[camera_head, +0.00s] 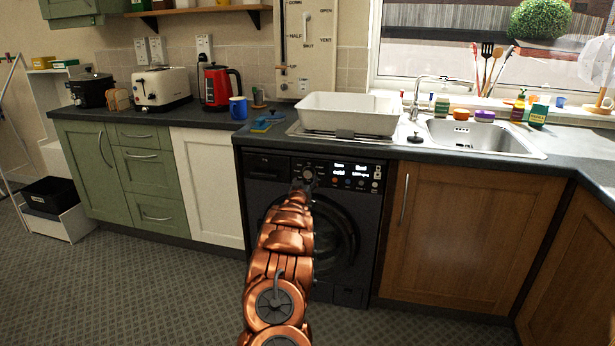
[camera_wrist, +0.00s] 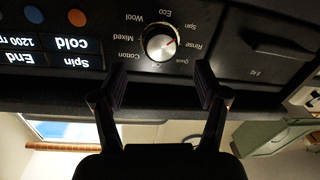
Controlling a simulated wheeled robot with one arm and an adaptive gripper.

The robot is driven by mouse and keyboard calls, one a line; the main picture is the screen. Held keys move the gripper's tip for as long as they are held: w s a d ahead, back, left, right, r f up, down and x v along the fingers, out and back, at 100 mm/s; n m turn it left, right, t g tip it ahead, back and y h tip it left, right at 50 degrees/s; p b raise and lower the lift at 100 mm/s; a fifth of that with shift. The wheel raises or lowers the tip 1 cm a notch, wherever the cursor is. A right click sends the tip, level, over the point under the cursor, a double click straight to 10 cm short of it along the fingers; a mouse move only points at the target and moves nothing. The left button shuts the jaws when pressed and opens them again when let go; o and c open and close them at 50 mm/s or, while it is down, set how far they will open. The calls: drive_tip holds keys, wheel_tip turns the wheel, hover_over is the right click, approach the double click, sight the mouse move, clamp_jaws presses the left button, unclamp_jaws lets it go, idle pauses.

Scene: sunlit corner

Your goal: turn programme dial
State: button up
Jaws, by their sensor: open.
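The dial (camera_head: 308,174) sits on the control panel of the black washing machine (camera_head: 262,199) in the head view. My gripper (camera_wrist: 162,88) is open, its two fingers apart on either side of the dial's lower edge in the wrist view, with nothing between them. I cannot tell whether the fingertips touch the panel. In the head view my arm hides part of the machine's door.
A lit display (camera_wrist: 48,50) reads Spin, cold, End and 1200 beside the dial, with orange and blue buttons. The worktop (camera_head: 395,151) overhangs the machine and holds a white basin (camera_head: 347,121). Wooden cupboard doors (camera_head: 450,228) stand right; the floor (camera_head: 180,290) is clear.

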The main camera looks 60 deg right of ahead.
sight(308, 174)
drive_tip(key=shift+x, duration=1.3)
drive_tip(key=shift+w+d+r, duration=0.1)
drive_tip(key=shift+d+r, duration=0.05)
drive_tip(key=shift+d, duration=0.55)
drive_tip(key=shift+w+d, duration=0.25)
drive_tip(key=shift+d, duration=0.1)
drive_tip(key=shift+w+d, duration=0.25)
drive_tip(key=shift+d, duration=0.05)
drive_tip(key=shift+c, duration=0.2)
drive_tip(key=c, duration=1.1)
